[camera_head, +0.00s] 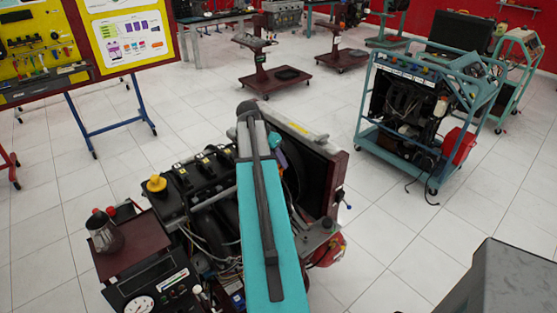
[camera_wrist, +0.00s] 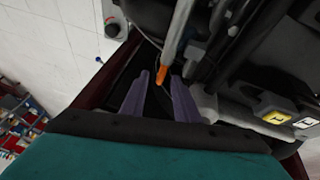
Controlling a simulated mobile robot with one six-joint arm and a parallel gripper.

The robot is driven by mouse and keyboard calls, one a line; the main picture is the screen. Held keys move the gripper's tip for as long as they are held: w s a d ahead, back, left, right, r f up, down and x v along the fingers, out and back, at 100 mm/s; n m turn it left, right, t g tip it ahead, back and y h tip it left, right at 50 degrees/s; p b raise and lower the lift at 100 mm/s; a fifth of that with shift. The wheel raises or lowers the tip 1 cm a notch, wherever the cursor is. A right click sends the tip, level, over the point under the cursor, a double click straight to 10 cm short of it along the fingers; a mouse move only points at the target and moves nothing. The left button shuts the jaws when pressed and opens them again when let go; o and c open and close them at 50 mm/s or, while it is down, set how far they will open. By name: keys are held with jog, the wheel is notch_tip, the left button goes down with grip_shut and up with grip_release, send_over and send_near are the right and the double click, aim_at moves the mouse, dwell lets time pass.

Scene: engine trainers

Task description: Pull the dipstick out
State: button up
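The dipstick shows in the wrist view as an orange handle (camera_wrist: 161,75) at the end of a grey tube that runs up the picture. My gripper (camera_wrist: 160,78) has two purple fingers spread apart, with a clear gap between them. The orange handle appears between the fingertips in the picture; neither finger visibly touches it, and I cannot tell its depth. In the head view the engine trainer (camera_head: 205,178) stands at the centre, and my teal arm reaches over it. The arm hides the dipstick there, and the gripper is mostly hidden.
A radiator (camera_head: 318,160) stands right beside my arm. Another trainer cart (camera_head: 410,120) stands farther right. Open tiled floor surrounds the trainer.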

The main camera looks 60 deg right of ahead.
grip_shut()
jog(key=shift+r, duration=0.1)
notch_tip(320, 180, up, 9)
jog(key=p, duration=0.2)
jog(key=shift+f, duration=0.2)
grip_release()
